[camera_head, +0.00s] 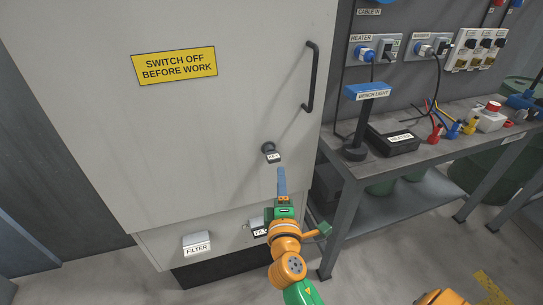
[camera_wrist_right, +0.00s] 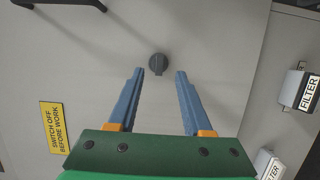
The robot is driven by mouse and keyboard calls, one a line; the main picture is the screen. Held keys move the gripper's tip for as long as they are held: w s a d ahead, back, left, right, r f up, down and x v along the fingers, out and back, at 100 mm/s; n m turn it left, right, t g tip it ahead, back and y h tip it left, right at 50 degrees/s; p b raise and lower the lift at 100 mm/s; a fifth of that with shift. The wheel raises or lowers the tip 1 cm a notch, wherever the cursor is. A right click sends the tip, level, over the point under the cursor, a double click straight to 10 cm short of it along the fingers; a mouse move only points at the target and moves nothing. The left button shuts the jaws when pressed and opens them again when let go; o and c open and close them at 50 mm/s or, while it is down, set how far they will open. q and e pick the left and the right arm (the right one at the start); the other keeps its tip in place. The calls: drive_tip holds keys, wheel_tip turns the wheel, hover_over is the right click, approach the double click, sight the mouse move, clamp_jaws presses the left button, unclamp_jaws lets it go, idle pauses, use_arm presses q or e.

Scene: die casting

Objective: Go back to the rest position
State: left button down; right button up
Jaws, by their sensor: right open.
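My right gripper (camera_head: 281,172) is in front of the grey cabinet (camera_head: 210,115), just below a dark round knob (camera_head: 268,147) with a small label. In the right wrist view its two blue fingers (camera_wrist_right: 159,76) are apart with nothing between them. There the knob (camera_wrist_right: 158,63) shows ahead, centred between the fingertips; the fingers do not appear to grip it. My left gripper is not in view.
The cabinet has a black handle (camera_head: 311,78), a yellow sign (camera_head: 174,65) and two filter boxes, one (camera_head: 196,243) low at left. A grey bench (camera_head: 420,146) at right carries a bench light (camera_head: 367,92), a black heater box (camera_head: 395,138) and cables.

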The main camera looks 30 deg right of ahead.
drive_tip(key=shift+s+a, duration=0.1)
drive_tip(key=shift+s, duration=0.2)
drive_tip(key=shift+f, duration=0.1)
drive_tip(key=s+a+f+g+y+p, duration=0.1)
drive_tip(key=a+f+g+y+p, duration=0.15)
drive_tip(key=f, duration=0.55)
drive_tip(key=s+a+f+g+y+p, duration=0.1)
drive_tip(key=a+f+y, duration=0.25)
drive_tip(key=f, duration=0.45)
drive_tip(key=s+a+f+m+g+y+p, duration=0.1)
drive_tip(key=s+a+f+m+g, duration=0.1)
drive_tip(key=s+f, duration=0.4)
drive_tip(key=s+a+f+m+g+y+p, duration=0.1)
drive_tip(key=s+a+f+g, duration=0.15)
drive_tip(key=s+f, duration=0.35)
drive_tip(key=s+d+f+m+g+p, duration=0.1)
drive_tip(key=s+f+m+g, duration=0.2)
drive_tip(key=s, duration=0.7)
drive_tip(key=s+d+f+m+g+y, duration=0.1)
drive_tip(key=s+f+m+g, duration=0.2)
drive_tip(key=s, duration=0.8)
wheel_tip(320, 180, down, 2)
drive_tip(key=shift+d+f+p, duration=0.1)
drive_tip(key=shift+d+p, duration=0.2)
drive_tip(key=shift+p, duration=0.05)
